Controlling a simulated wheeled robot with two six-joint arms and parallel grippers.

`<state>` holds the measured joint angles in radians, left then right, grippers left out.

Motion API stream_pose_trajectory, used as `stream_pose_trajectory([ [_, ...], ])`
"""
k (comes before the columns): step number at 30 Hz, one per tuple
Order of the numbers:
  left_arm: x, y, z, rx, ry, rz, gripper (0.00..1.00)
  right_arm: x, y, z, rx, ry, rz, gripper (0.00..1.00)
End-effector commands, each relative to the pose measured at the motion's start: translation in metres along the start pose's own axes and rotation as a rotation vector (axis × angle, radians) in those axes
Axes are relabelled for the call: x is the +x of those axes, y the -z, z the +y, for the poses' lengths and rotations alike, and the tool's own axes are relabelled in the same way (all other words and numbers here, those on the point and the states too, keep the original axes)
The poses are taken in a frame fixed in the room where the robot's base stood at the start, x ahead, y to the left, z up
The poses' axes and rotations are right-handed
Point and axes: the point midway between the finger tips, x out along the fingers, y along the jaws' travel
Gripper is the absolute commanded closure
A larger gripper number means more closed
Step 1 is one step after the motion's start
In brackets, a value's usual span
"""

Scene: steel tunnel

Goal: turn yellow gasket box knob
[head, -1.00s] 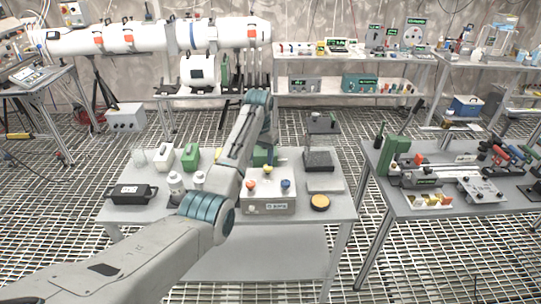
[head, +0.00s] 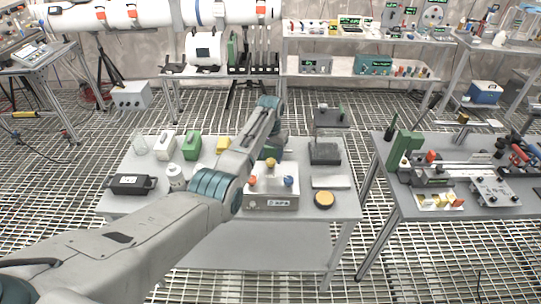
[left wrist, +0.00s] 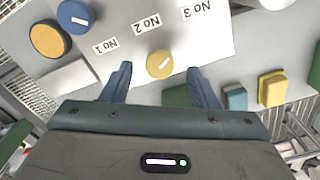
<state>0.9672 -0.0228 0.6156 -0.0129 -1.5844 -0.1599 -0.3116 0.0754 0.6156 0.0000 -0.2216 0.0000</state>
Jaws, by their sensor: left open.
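The gasket box (head: 270,201) is a pale box on the middle table, with an orange knob (head: 252,181), a yellow knob (head: 270,162) and a blue knob (head: 288,181) on top. In the left wrist view the yellow knob (left wrist: 160,64) has a pale line across it and sits beside the label No 2. The blue knob (left wrist: 75,15) is near No 1. My left gripper (left wrist: 158,70) is open, its fingers on either side of the yellow knob in that picture; contact cannot be told. In the head view its fingers are hard to make out. My right gripper is not in view.
A round yellow-topped disc (head: 323,199) lies right of the box. A dark block (head: 324,153) is behind right. Another table (head: 470,207) stands at the right.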

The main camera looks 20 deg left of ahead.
Motion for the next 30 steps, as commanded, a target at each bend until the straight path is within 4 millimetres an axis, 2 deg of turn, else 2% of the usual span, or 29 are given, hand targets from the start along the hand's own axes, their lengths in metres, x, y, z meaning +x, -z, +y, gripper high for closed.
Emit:
stream_pose_trajectory([
  [3,0.012,0.001,0.000,0.000,0.000,-0.001,0.46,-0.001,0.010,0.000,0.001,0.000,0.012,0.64],
  [8,0.021,0.001,0.000,0.000,0.000,0.001,0.46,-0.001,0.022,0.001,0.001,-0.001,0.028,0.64],
  [16,0.022,0.001,0.000,0.000,0.000,0.002,0.46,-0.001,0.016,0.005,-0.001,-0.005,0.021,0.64],
  [17,0.022,0.001,0.000,0.000,0.000,0.002,0.48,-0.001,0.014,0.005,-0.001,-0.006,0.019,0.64],
  [21,0.022,0.001,0.000,0.000,0.000,0.002,0.75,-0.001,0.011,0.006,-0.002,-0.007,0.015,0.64],
  [24,0.022,0.001,0.000,0.000,0.000,0.002,0.91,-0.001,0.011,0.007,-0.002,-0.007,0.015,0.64],
  [30,0.022,0.001,0.000,-0.012,0.000,0.001,0.91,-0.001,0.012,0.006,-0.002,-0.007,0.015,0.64],
])
